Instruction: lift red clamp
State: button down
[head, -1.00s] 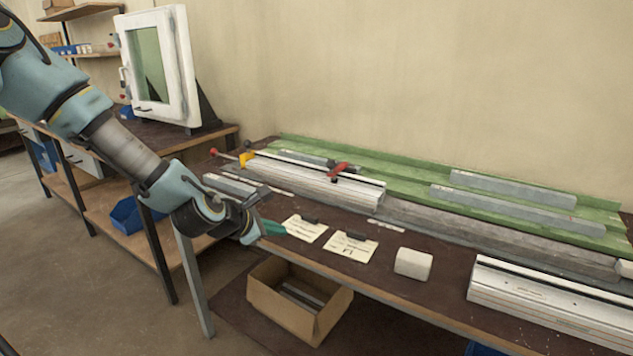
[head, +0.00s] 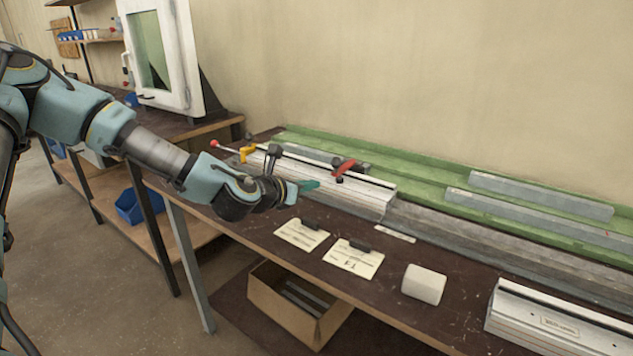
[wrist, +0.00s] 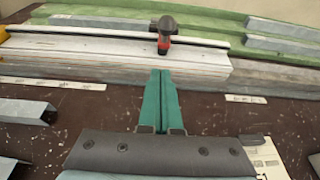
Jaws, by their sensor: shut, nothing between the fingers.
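The red clamp (head: 345,167) sits on top of the white profile (head: 372,190) near its right end, by the green rails. In the wrist view the red clamp (wrist: 164,40) stands straight ahead, beyond the fingertips, with a dark round knob on top. My gripper (head: 312,185) is in front of the white profile, a little to the left of the clamp and apart from it. In the wrist view its teal fingers (wrist: 160,75) are together with nothing between them. My wrist hides part of the profile's left portion in the head view.
A yellow clamp (head: 246,153) with a red-tipped rod is at the profile's left end. Two paper cards (head: 302,234) and a white block (head: 424,284) lie at the bench front. Another white profile (head: 560,325) lies front right. A cardboard box (head: 300,305) is below.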

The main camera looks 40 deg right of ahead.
aim_at(336, 180)
jog(key=p+x, duration=0.2)
jog(key=x, duration=0.7)
jog(key=shift+r, duration=0.1)
jog(key=shift+a+r+y+p, duration=0.1)
jog(key=shift+r+y+p, duration=0.25)
jog(key=shift+p, duration=0.3)
